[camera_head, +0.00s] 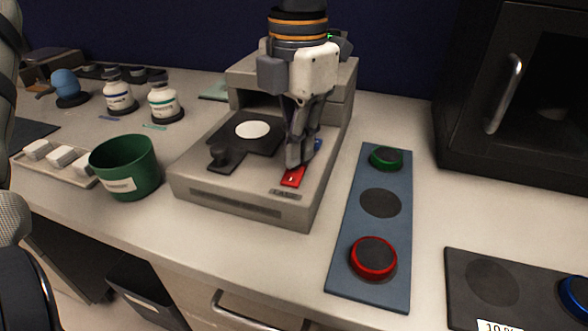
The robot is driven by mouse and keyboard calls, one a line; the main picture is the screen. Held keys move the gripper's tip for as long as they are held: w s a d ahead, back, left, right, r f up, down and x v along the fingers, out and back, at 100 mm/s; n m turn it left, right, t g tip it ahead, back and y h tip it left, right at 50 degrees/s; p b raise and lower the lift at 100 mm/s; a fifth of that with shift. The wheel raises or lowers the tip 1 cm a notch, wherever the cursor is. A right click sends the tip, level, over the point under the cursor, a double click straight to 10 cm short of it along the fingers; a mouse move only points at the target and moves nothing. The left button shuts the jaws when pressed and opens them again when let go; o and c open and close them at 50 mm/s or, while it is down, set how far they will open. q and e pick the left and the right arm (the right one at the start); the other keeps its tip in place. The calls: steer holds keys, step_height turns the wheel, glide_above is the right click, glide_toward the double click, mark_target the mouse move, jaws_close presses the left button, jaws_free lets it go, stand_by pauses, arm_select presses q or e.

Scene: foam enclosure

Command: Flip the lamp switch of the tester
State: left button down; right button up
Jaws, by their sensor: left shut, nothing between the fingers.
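The tester (245,196) is a beige-grey machine on the bench near the picture's middle, with a black plate and a white disc (252,129) on its deck. The red lamp switch (293,177) sits at the deck's front right, above a small label. A bit of blue shows just behind it. My left gripper (297,163) points down over the switch with its fingers shut and empty. Its fingertips are at the switch and hide part of it; I cannot tell whether they touch. My right gripper is not in view.
Right of the tester lies a blue-grey panel (345,240) with green and red ringed discs. A black cabinet (470,120) stands at the back right. A green pot (125,168), white-capped bottles (163,100) and a tray of white blocks (82,178) are to the left.

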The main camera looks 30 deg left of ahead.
mark_target(297, 167)
arm_select(q)
steer(key=shift+f, duration=0.8)
steer(key=shift+r, duration=3.55)
